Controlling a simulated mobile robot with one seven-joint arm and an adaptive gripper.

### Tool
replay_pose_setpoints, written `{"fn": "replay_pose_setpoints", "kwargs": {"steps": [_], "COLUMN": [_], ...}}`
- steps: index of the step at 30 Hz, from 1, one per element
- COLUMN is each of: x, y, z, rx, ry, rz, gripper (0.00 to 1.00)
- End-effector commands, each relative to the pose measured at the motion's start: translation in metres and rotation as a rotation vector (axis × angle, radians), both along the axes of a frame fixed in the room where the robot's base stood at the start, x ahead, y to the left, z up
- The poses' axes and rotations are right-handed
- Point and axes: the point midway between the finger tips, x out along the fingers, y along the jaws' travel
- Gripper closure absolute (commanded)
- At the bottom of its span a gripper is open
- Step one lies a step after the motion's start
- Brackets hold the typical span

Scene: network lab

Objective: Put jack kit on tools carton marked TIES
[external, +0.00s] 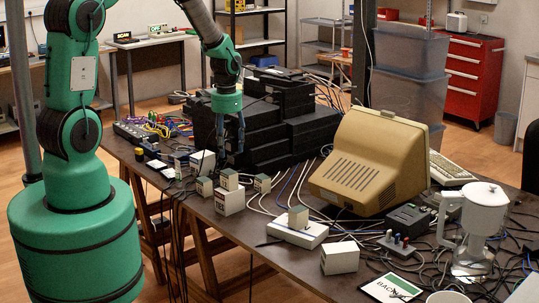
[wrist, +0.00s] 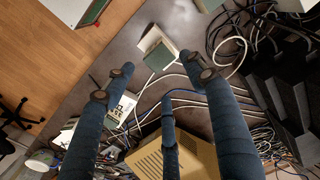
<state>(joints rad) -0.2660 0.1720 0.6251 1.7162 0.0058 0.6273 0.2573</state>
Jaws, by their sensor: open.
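My gripper (external: 238,150) is open and empty, pointing down above the table, in front of the black equipment stack. In the wrist view its spread fingers (wrist: 155,88) have nothing between them. Several small cartons stand below and around it. One small grey-green box (external: 228,179) rests on a larger pale carton (external: 229,202). In the wrist view a green-topped box (wrist: 160,55) stands with a pale box (wrist: 151,39) beyond the fingertips. No TIES or jack kit lettering is readable.
A beige monitor (external: 365,165) and black stacked equipment (external: 260,130) stand behind the cartons. Loose cables cross the table (external: 255,238). A white carton (external: 340,258), a BACK sign (external: 391,288) and a grey blender-like appliance (external: 480,225) are at the right. Little of the tabletop is bare.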

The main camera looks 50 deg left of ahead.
Motion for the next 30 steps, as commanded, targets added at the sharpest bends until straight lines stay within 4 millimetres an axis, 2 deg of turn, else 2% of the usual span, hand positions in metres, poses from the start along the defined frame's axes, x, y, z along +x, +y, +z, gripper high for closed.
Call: {"fn": "replay_pose_setpoints", "kwargs": {"steps": [23,26,30], "x": [0.0,0.0,0.0], "y": [0.0,-0.001,-0.006], "z": [0.001,0.005,0.023], "rx": [0.0,0.001,0.005], "ry": [0.0,-0.003,-0.018], "rz": [0.0,0.0,-0.001], "gripper": [0.44,0.44,0.44]}}
